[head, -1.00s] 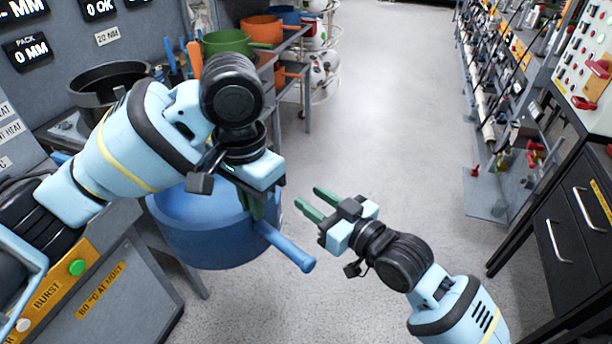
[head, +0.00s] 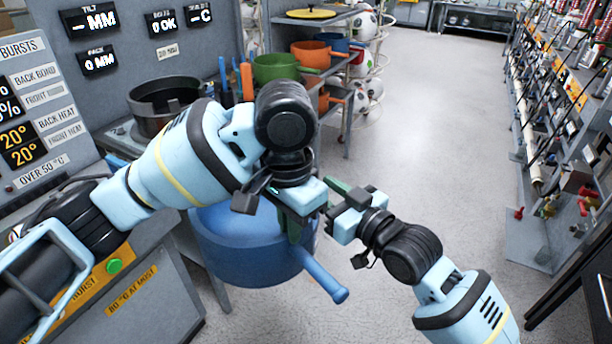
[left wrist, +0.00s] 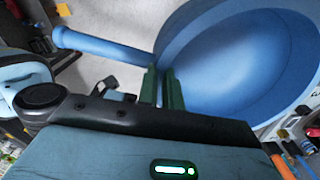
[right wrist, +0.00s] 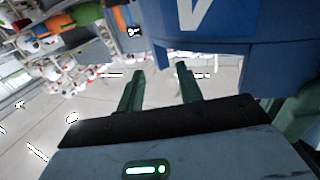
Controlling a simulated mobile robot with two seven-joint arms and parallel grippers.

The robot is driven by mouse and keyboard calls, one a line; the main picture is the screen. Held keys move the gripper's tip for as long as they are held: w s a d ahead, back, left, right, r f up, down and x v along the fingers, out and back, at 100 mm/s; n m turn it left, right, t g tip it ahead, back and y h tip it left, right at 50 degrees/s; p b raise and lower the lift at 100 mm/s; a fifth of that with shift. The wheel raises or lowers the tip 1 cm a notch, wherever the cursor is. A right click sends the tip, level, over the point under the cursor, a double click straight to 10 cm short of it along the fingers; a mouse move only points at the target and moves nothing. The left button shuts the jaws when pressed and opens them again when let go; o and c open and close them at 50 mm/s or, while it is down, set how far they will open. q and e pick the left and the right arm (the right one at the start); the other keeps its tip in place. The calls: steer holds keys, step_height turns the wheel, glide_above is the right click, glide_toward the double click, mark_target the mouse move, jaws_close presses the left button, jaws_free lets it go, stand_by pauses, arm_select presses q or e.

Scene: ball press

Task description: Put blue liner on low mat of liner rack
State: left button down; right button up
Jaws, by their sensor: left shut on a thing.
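The blue liner (head: 245,258) is a wide, open pan with a long straight handle (head: 325,278). My left gripper (head: 293,228) is shut on it near where the handle joins the rim, and holds it off the floor. In the left wrist view the fingers (left wrist: 162,88) meet at the liner's rim (left wrist: 180,35). My right gripper (head: 340,192) is open and empty beside the liner. The right wrist view shows its fingers (right wrist: 158,85) apart, with the liner's wall (right wrist: 225,25) close above right. The liner rack (head: 347,120) stands behind; I cannot make out its low mat.
On the rack are a green liner (head: 275,68), orange liners (head: 309,54) and a smaller blue one (head: 336,42). A dark round pot (head: 160,108) sits on the machine at left. Balls (head: 366,92) fill a stand behind.

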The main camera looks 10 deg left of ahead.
arm_select(q)
steer(key=shift+r, duration=0.1)
arm_select(e)
steer(key=shift+x, duration=3.45)
steer(key=shift+c, duration=0.4)
jaws_close()
arm_select(q)
steer(key=c, duration=1.5)
jaws_free()
arm_select(e)
steer(key=shift+r, duration=0.1)
arm_select(q)
step_height(320, 180, up, 12)
